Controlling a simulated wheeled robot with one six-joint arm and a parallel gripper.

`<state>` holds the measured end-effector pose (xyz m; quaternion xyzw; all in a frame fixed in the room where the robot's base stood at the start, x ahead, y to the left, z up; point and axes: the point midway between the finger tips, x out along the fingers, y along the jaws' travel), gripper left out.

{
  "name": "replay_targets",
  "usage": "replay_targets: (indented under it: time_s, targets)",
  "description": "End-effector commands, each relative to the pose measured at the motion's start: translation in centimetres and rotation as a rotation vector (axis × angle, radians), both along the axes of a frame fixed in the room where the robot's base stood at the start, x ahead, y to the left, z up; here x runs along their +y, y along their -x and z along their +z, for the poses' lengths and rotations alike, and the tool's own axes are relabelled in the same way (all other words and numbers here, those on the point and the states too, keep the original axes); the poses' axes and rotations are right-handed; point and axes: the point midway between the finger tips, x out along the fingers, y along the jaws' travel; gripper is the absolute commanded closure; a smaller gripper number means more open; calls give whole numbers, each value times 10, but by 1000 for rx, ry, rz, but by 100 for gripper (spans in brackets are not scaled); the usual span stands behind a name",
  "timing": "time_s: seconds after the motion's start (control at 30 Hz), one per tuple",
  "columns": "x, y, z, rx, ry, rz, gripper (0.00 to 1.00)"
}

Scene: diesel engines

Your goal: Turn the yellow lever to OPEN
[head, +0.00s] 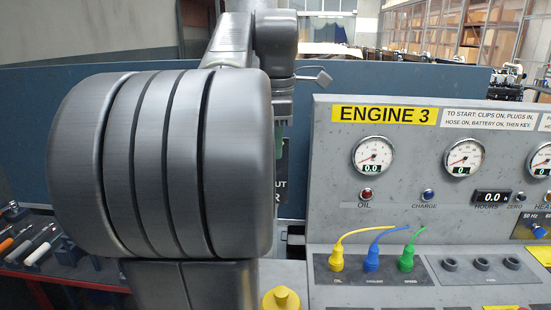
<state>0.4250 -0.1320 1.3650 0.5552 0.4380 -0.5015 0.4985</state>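No yellow lever can be made out for certain. A yellow round-topped part (281,299) shows at the bottom edge, just right of my arm; its lower portion is cut off by the frame, so I cannot tell whether it belongs to the lever. No OPEN marking is readable. My large grey arm link fills the left middle of the view and hides what lies behind it. Part of my gripper (283,108) shows past the link's upper right side, left of the engine panel. Its fingers are mostly hidden, and I cannot see whether they are open or shut.
The grey ENGINE 3 panel (345,205) stands on the right with gauges. Yellow, blue and green plugs (371,262) with wires sit on its lower ledge beside empty sockets (482,265). A blue partition (40,120) runs behind. Hand tools (30,245) lie at the lower left.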

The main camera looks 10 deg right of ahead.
Motion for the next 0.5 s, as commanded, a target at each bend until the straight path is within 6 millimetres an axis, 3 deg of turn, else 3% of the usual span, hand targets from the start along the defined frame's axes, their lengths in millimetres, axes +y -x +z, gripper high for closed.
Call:
replay_targets:
  time_s: [0.2,0.5]
  targets:
    - [0,-3,-27,1,0,0,76]
    - [0,-4,-34,-1,0,0,76]
